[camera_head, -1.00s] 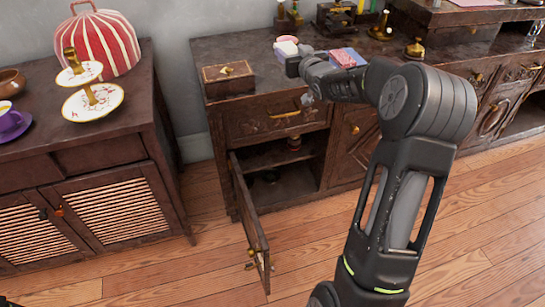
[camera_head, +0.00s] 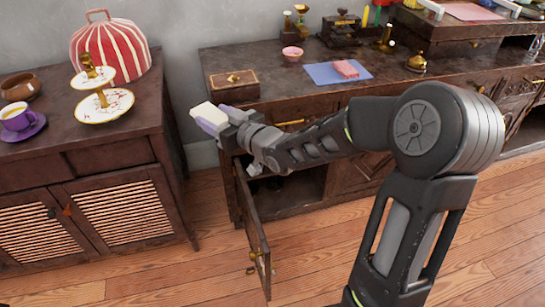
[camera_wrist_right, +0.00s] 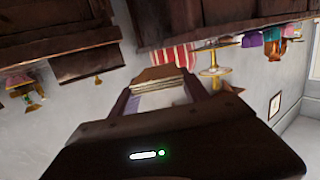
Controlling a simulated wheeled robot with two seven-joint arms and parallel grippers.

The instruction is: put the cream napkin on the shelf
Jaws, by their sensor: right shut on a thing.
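The cream napkin (camera_head: 207,111) is a pale folded block held in my right gripper (camera_head: 213,119), in the gap between the dark cabinet and the left sideboard, at about tabletop height. In the right wrist view the gripper's two fingers (camera_wrist_right: 167,95) are on either side of the layered napkin (camera_wrist_right: 163,78). The gripper is shut on it. The lower cabinet compartment (camera_head: 300,190) is open, and my right arm hides its upper part. Whether a shelf board is inside cannot be told. My left gripper is not in view.
The open cabinet door (camera_head: 254,232) juts out toward me below my right gripper. A wooden box (camera_head: 231,85), a pink bowl (camera_head: 292,53) and a pink folded cloth (camera_head: 346,69) on a blue mat (camera_head: 318,74) are on the cabinet. A tiered stand (camera_head: 88,108) is on the left sideboard.

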